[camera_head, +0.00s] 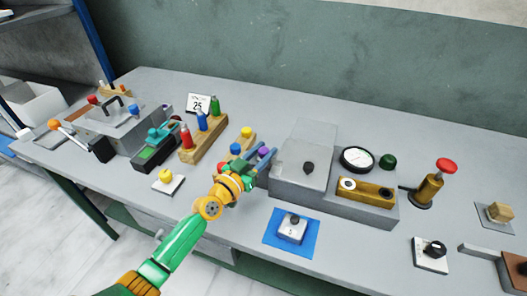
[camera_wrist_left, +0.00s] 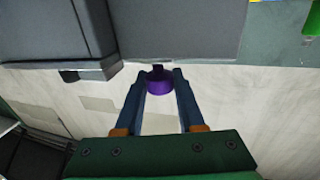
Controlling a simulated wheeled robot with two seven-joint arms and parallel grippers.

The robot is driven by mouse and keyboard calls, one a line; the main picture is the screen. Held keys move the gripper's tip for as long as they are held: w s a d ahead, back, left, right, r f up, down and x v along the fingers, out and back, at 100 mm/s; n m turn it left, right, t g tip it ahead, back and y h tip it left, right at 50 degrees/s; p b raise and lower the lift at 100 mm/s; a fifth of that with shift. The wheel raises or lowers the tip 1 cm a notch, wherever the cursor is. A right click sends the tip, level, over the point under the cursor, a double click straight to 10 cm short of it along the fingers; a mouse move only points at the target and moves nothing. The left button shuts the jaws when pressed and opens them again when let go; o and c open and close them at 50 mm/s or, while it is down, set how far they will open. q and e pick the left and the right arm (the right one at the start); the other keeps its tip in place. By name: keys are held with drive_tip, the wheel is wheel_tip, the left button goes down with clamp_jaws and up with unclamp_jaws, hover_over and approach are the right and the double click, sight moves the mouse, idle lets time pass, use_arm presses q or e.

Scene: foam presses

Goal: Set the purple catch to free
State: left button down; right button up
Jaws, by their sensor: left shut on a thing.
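The purple catch (camera_head: 264,153) sits at the left side of the grey press (camera_head: 300,160) in the head view. In the left wrist view the purple catch (camera_wrist_left: 159,82) shows as a round purple part between the two finger ends. My left gripper (camera_head: 258,166) is at the catch, and in the wrist view its dark blue fingers (camera_wrist_left: 160,85) are shut on it, one on each side. The gripper hides part of the catch in the head view, so I cannot tell its setting. My right gripper is not in view.
A block with red, blue and green bottles (camera_head: 202,131) and colored knobs (camera_head: 236,149) stand left of the press. A white switch box on a blue mat (camera_head: 273,238) lies in front. A gauge (camera_head: 357,159) and a red-topped post (camera_head: 432,182) stand to the right.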

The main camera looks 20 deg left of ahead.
sight(254, 159)
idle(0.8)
use_arm(q)
drive_tip(key=a+b, duration=0.2)
drive_tip(key=a, duration=0.1)
drive_tip(key=shift+f+b, duration=0.2)
drive_tip(key=shift+b, duration=0.2)
drive_tip(key=shift+a+r, duration=0.1)
drive_tip(key=shift+a, duration=0.15)
drive_tip(key=shift+w+r, duration=0.1)
drive_tip(key=shift+r, duration=0.1)
drive_tip(key=c, duration=0.6)
unclamp_jaws()
drive_tip(key=shift+c, duration=0.2)
drive_tip(key=shift+o, duration=0.7)
drive_tip(key=shift+w+a+f, duration=0.1)
drive_tip(key=shift+a+f, duration=0.05)
